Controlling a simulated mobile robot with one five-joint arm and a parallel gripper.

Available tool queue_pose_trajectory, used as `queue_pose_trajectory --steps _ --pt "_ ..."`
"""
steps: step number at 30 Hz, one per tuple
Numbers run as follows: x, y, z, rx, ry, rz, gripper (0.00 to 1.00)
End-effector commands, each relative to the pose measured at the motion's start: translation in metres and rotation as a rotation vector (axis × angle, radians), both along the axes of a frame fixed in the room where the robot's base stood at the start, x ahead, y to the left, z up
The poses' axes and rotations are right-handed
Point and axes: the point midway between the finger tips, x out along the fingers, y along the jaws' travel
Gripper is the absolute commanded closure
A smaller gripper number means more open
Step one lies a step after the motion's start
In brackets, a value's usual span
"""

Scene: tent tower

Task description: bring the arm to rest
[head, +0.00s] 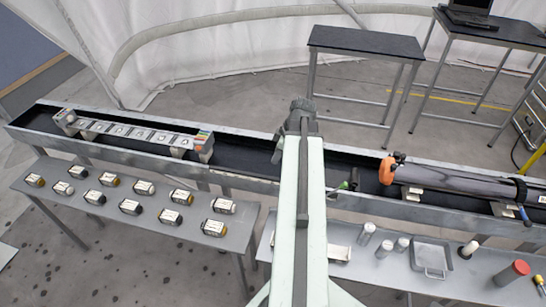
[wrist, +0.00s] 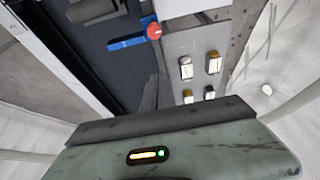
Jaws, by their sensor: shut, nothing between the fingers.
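My arm reaches away from the bottom middle of the head view, across the long trough (head: 235,178). Its dark end (head: 300,108) is over the far side of the trough. In the wrist view, a green housing with a small lit indicator fills the bottom, with a dark bar along its top edge where my gripper (wrist: 162,122) is. The gripper is shut and holds nothing. The fingertips are not shown clearly.
A rack (head: 130,132) and a dark tube (head: 455,180) with an orange end lie in the trough. A tray (head: 430,255) and cylinders stand on the right one. Two dark-topped tables (head: 365,42) stand behind.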

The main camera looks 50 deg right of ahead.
Motion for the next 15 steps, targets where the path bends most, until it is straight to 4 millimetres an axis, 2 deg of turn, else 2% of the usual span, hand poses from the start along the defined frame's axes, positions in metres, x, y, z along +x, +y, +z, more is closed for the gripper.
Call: queue_pose_trajectory --steps 1,2,12,14,15 --pt "-0.002 -0.001 0.011 0.0 0.0 -0.001 1.0" --pt "-0.003 -0.001 0.012 0.0 0.0 -0.001 1.0" --pt "-0.003 -0.001 0.01 0.001 -0.001 0.002 1.0" --pt "0.004 0.005 0.009 0.0 -0.001 0.018 1.0" --pt "0.014 0.015 0.008 0.001 -0.001 0.043 1.0"
